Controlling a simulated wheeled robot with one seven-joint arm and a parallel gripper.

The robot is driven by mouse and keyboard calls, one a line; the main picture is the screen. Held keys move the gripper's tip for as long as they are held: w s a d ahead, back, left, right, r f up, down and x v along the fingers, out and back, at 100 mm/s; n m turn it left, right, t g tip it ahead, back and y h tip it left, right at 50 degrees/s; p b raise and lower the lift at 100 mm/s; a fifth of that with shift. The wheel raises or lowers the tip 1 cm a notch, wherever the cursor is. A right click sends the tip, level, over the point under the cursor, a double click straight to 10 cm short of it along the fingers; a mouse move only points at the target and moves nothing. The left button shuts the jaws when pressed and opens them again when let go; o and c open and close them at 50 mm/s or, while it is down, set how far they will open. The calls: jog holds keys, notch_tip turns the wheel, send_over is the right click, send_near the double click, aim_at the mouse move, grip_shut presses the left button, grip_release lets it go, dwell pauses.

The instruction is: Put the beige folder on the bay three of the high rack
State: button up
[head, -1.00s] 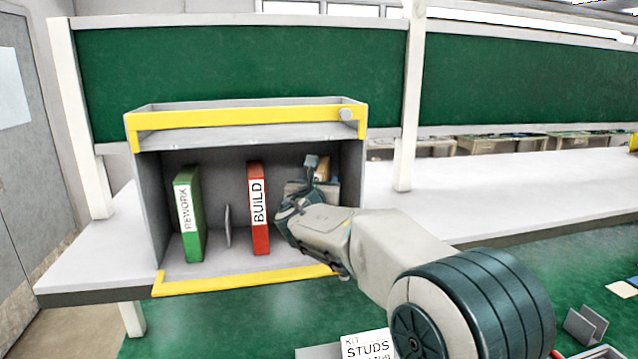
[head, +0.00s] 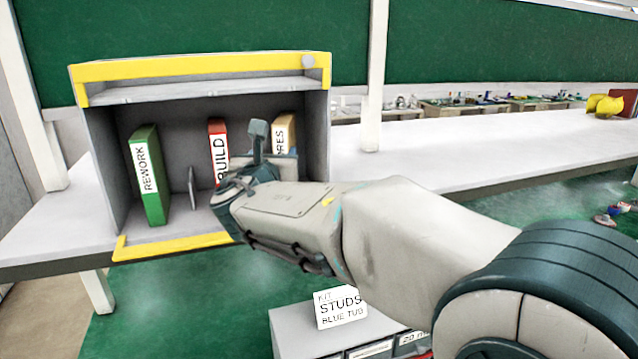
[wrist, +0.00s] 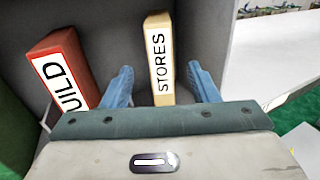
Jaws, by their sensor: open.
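The beige folder (wrist: 159,62), labelled STORES, stands upright in the right part of the grey rack (head: 100,150) with yellow edges. In the head view its top (head: 285,128) shows above my gripper, which hides the rest. My gripper (wrist: 165,88) is open at the rack's front. In the wrist view its two blue fingers are on either side of the folder, with a gap visible on each side. The folder's lower part is hidden behind the gripper's body.
A red BUILD folder (head: 218,150) stands just left of the beige one. A green REWORK folder (head: 149,175) and a thin grey divider (head: 192,188) are further left. A grey unit with a STUDS card (head: 340,308) stands low in front. The bench (head: 440,150) right of the rack is largely clear.

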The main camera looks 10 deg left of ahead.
jog(key=s+d+f+m+g+h, duration=0.25)
jog(key=d+m, duration=0.35)
jog(key=d, duration=0.4)
jog(key=s+d+f+m+g+h, duration=0.15)
jog(key=d+f+m, duration=0.3)
jog(key=d, duration=0.45)
jog(key=s+d+f+m+g+h, duration=0.1)
jog(key=d+f+m+g+h, duration=0.15)
jog(key=d+m, duration=0.6)
jog(key=s+d+f+m+g, duration=0.5)
jog(key=s+d+f+m, duration=0.1)
jog(key=s+d+m, duration=0.3)
jog(key=s+f+m+g+y, duration=0.1)
jog(key=s+f+m+y, duration=0.1)
jog(key=s+m, duration=0.3)
jog(key=s+d+f+m+g+y, duration=0.1)
jog(key=s+f+m, duration=0.3)
jog(key=s+f, duration=0.1)
jog(key=shift+s+d+m+y, duration=0.3)
jog(key=shift+s+m+y, duration=0.1)
jog(key=shift+s, duration=0.5)
jog(key=shift+g, duration=0.25)
